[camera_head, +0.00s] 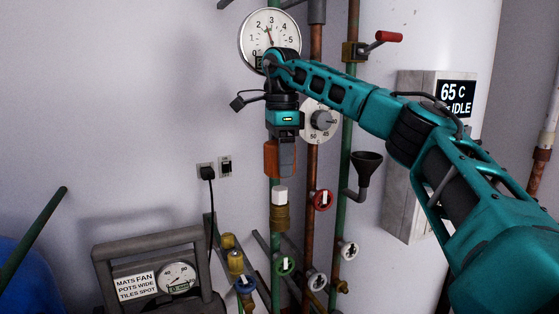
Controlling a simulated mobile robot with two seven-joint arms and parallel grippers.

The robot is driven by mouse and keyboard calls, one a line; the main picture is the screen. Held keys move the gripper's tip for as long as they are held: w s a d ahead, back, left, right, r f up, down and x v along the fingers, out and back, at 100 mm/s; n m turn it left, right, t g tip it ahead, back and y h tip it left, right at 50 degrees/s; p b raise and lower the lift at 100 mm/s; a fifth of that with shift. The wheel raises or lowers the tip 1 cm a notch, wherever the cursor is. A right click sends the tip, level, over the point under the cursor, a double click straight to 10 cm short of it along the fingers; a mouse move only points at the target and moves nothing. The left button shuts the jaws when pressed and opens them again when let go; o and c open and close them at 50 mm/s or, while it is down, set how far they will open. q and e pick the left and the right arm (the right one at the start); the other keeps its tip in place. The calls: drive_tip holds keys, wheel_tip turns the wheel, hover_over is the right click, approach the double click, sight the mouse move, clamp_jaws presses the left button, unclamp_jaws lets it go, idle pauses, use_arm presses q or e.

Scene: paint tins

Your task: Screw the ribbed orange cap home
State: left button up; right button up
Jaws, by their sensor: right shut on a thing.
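My right gripper (283,168) hangs down from the teal arm that comes in from the right. It is shut on an orange piece, the cap (271,158), which shows at the left of a grey finger. The cap's ribs are too small to make out. Below it, a white neck (280,194) stands upright on a brass fitting (280,217) on the green pipe. A small gap shows between the gripper and the white neck. The gripper hides part of the cap and the pipe behind. My left gripper is not in view.
A round gauge (269,38) and a dial (321,120) are near my arm. A dark funnel (366,170), a red valve knob (323,200) and a red-handled lever (388,37) stand to the right. A framed gauge panel (150,280) is lower left. The wall at left is mostly bare.

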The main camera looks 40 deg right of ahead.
sight(281, 188)
drive_tip(key=shift+s+a, duration=0.1)
drive_tip(key=shift+f, duration=0.35)
drive_tip(key=shift+f+b, duration=1.25)
drive_tip(key=shift+f, duration=1.15)
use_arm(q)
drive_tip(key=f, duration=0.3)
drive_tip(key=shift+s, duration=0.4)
use_arm(e)
drive_tip(key=shift+f, duration=0.1)
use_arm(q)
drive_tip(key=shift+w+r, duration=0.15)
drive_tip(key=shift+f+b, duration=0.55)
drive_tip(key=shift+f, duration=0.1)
use_arm(e)
drive_tip(key=shift+f, duration=1.7)
